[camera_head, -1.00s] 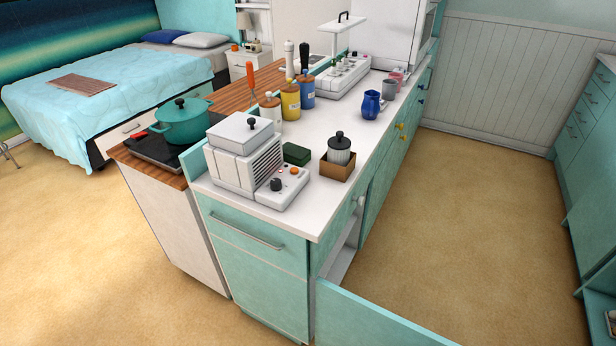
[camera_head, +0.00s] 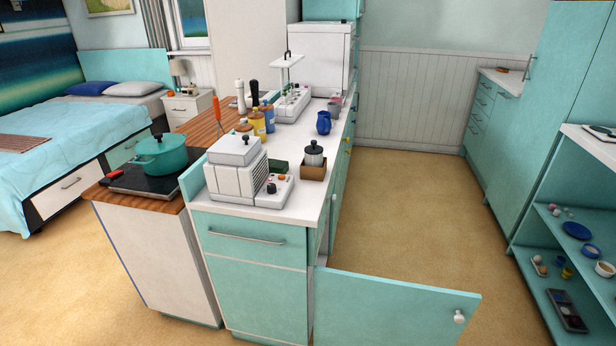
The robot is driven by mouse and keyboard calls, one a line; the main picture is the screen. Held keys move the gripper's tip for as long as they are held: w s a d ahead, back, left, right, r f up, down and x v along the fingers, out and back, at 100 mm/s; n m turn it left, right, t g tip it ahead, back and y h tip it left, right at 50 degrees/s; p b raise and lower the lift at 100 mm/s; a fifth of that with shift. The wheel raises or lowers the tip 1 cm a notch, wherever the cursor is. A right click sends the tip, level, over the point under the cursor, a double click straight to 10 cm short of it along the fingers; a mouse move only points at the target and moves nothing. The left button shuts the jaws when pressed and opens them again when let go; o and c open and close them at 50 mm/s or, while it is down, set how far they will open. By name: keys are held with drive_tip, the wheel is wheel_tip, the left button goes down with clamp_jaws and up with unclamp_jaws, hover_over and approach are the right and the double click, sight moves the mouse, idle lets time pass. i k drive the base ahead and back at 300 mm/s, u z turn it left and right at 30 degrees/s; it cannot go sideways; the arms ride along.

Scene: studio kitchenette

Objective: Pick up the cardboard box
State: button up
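A small brown cardboard box (camera_head: 313,171) sits on the white countertop (camera_head: 299,212), close to its right edge. A ribbed dark-lidded jar (camera_head: 314,153) stands in or directly behind the box; I cannot tell which. A white appliance with a control knob (camera_head: 238,174) stands just to the left of the box. My gripper is not in view.
A teal cabinet door (camera_head: 390,308) stands open into the aisle below the counter. A dark green block (camera_head: 275,166) and a blue mug (camera_head: 324,122) are near the box. Open shelves (camera_head: 540,262) stand at right. The aisle floor (camera_head: 400,210) is clear.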

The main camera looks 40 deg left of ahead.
sight(309, 173)
drive_tip(key=u, duration=1.35)
drive_tip(key=i, duration=1.5)
